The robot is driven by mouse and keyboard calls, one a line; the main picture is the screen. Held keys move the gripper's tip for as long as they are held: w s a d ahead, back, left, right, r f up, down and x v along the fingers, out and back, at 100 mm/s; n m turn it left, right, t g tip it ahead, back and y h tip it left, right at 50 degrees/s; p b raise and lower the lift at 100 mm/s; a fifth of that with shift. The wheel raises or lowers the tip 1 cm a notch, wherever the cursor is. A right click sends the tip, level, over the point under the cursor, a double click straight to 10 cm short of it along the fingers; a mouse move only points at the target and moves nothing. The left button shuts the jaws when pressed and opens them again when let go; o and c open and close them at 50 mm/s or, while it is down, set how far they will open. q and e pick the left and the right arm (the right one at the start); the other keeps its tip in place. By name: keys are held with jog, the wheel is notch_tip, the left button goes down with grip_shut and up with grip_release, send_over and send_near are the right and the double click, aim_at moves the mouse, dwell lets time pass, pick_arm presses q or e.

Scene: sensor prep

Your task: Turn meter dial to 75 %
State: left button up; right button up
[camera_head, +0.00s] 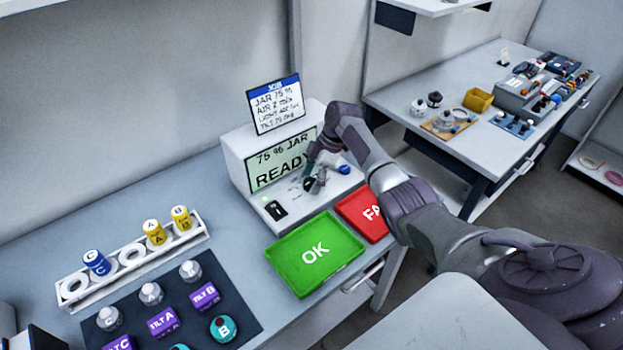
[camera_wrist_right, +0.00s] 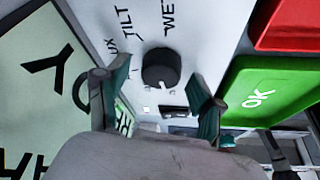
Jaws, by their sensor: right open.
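The white meter (camera_head: 240,160) stands on the bench. Its green screen (camera_head: 268,172) reads "75 % JAR" and "READY". The black dial (camera_wrist_right: 161,68) shows in the right wrist view on the meter's white panel, with labels including "TILT" and "WET" around it and a light pointer mark on its lower edge. My right gripper (camera_head: 316,184) is at the meter's panel and hides much of the dial area in the head view. In the right wrist view its two green fingers (camera_wrist_right: 160,95) are apart, with the dial ahead between them; I cannot tell whether they touch it.
A job card (camera_head: 276,104) stands on the meter. A green OK tray (camera_head: 292,270) and a red tray (camera_head: 357,207) lie in front. A white rack (camera_head: 133,257) and a dark mat (camera_head: 228,290) with several pieces are at left. A blue knob (camera_head: 344,169) sits near my gripper.

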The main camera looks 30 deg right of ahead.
jog(key=v, duration=1.2)
jog(key=shift+a, duration=0.1)
